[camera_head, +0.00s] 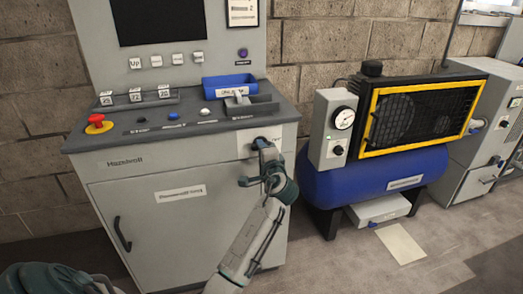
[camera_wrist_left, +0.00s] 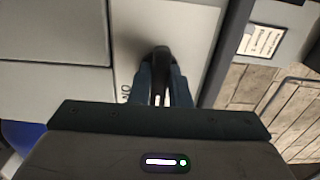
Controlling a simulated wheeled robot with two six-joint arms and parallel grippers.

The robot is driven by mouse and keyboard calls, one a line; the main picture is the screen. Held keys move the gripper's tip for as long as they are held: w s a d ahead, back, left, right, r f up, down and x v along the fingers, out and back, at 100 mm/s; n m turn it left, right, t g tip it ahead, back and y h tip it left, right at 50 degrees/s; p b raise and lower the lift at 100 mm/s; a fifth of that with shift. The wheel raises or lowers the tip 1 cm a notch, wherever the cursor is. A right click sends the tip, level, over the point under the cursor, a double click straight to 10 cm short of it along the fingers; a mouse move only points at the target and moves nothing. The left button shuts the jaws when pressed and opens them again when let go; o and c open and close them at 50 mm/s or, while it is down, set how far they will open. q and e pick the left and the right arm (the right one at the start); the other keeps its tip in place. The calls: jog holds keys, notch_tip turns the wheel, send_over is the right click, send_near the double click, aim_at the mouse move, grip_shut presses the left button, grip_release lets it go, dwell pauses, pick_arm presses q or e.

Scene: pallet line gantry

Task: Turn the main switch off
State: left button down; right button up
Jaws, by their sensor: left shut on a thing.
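The main switch (camera_head: 259,141) is a black rotary handle on a pale plate at the upper right of the grey cabinet front. In the left wrist view the black handle (camera_wrist_left: 161,58) stands between the two dark fingers. My left gripper (camera_head: 262,152) reaches it from the front and is shut on the handle. Lettering that looks like "ON" shows sideways beside the fingers in the left wrist view. The fingers and wrist hide part of the handle, so its exact angle is hard to tell in the head view. My right gripper is not in view.
The grey control cabinet (camera_head: 146,218) carries a red emergency button (camera_head: 97,121), several small buttons and a blue tray (camera_head: 228,84) on top. A blue compressor tank (camera_head: 350,185) with a yellow-framed grille stands close to the right. Clear floor lies in front.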

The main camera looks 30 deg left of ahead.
pick_arm(q)
jog(key=c, duration=1.4)
grip_release()
jog(key=shift+o, duration=0.2)
